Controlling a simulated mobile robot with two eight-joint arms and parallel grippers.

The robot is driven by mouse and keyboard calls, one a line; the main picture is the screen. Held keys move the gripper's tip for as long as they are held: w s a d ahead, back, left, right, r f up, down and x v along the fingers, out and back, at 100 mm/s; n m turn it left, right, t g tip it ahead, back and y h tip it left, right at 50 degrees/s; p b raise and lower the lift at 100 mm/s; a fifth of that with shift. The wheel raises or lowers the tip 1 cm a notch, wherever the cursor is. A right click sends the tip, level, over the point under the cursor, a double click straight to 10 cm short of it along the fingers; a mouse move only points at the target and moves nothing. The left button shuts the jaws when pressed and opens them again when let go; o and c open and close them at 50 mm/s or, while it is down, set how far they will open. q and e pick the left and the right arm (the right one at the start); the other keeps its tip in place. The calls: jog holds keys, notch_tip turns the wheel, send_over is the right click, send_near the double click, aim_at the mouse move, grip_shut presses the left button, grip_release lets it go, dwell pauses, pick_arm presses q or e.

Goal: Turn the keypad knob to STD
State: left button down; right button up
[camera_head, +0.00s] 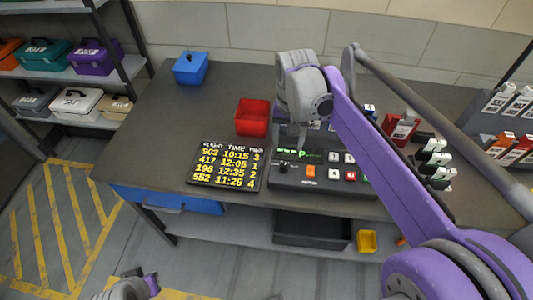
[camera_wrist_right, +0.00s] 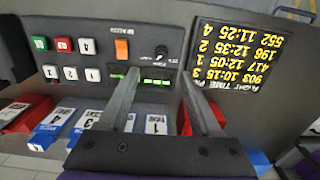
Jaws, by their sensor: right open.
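The keypad panel (camera_head: 335,182) is a dark box on the bench with an orange switch (camera_head: 311,171), numbered keys and a small green display (camera_head: 298,152). Its black knob (camera_wrist_right: 162,51) shows in the right wrist view beside the orange switch (camera_wrist_right: 121,48). The lettering around the knob is too small to read. My right gripper (camera_wrist_right: 160,78) is open and empty, its two fingers above the panel on the display side of the knob and apart from it. In the head view my right wrist hides part of the panel's back. Part of my left arm shows at the bottom left; its jaws cannot be made out.
A flight board (camera_head: 226,165) with yellow text lies left of the panel. A red bin (camera_head: 252,117) and a blue box (camera_head: 190,68) stand farther back. Numbered blocks (camera_wrist_right: 52,122) stand behind the panel. A red holder (camera_head: 400,128) is at the right. The bench's left part is clear.

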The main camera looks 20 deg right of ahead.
aim_at(284, 165)
jog(key=f, duration=0.7)
jog(key=f+b, duration=0.1)
jog(key=f, duration=0.2)
jog(key=shift+w+f, duration=0.3)
jog(key=shift+f, duration=0.05)
jog(key=shift+c, duration=0.2)
grip_shut()
